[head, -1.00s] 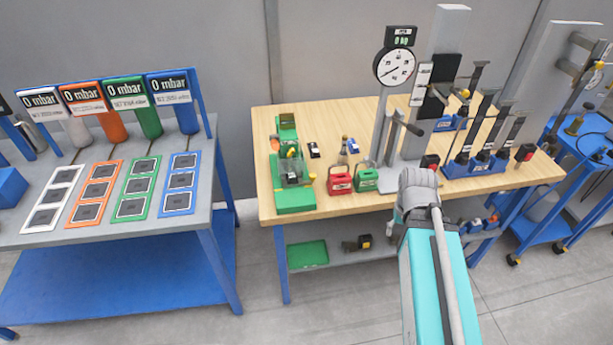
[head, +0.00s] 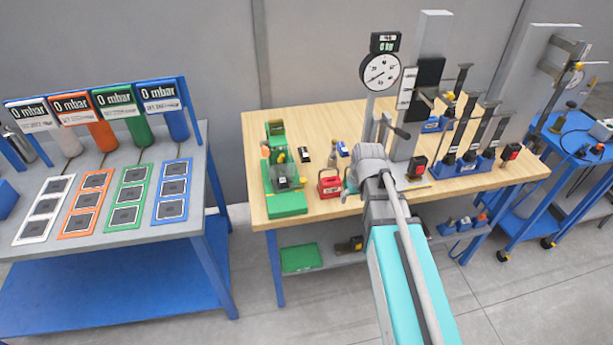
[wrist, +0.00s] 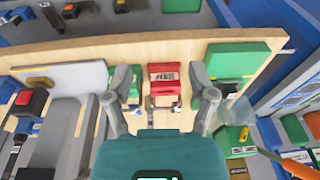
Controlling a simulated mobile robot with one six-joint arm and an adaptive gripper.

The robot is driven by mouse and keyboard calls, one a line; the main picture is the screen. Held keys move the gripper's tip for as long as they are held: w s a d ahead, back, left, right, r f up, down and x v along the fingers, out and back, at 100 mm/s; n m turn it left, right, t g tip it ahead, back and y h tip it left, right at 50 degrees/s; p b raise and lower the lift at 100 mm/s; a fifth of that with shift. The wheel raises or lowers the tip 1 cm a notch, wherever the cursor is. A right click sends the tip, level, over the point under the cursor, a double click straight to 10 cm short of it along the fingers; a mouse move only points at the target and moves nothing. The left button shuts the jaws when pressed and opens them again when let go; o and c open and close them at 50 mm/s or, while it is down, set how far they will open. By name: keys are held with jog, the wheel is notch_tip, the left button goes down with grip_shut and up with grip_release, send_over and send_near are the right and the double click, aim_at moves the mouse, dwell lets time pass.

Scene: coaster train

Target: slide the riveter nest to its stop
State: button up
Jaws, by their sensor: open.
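A green bench machine with a clear guard (head: 284,178), which I take to be the riveter, stands at the left end of the wooden table. It also shows at the right in the wrist view, with its green base plate (wrist: 246,60) towards the table's front edge. I cannot make out its nest or stop clearly. My gripper (wrist: 160,82) is open, its fingers spread to either side of a red box (wrist: 162,74) with a handle. Whether they touch it is unclear.
A gauge press with a grey column (head: 424,90) stands right of my arm. A green box (wrist: 132,84) is partly behind one finger in the wrist view. Blue stands with levers (head: 470,162) are at the table's right. Small parts lie behind the red box.

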aim_at(304, 179)
jog(key=w+a+r+n+t+y+p, duration=0.1)
jog(key=w+a+r+n+t+p, duration=0.1)
jog(key=w+a, duration=1)
jog(key=shift+a+r+n+y, duration=0.4)
jog(key=shift+r+n, duration=0.5)
jog(key=shift+n, duration=0.3)
jog(key=shift+f, duration=0.2)
jog(key=b+x, duration=1.2)
jog(key=x, duration=0.1)
jog(key=shift+w+f+b, duration=0.1)
jog(key=shift+f+b, duration=0.05)
jog(key=shift+b, duration=0.2)
grip_shut()
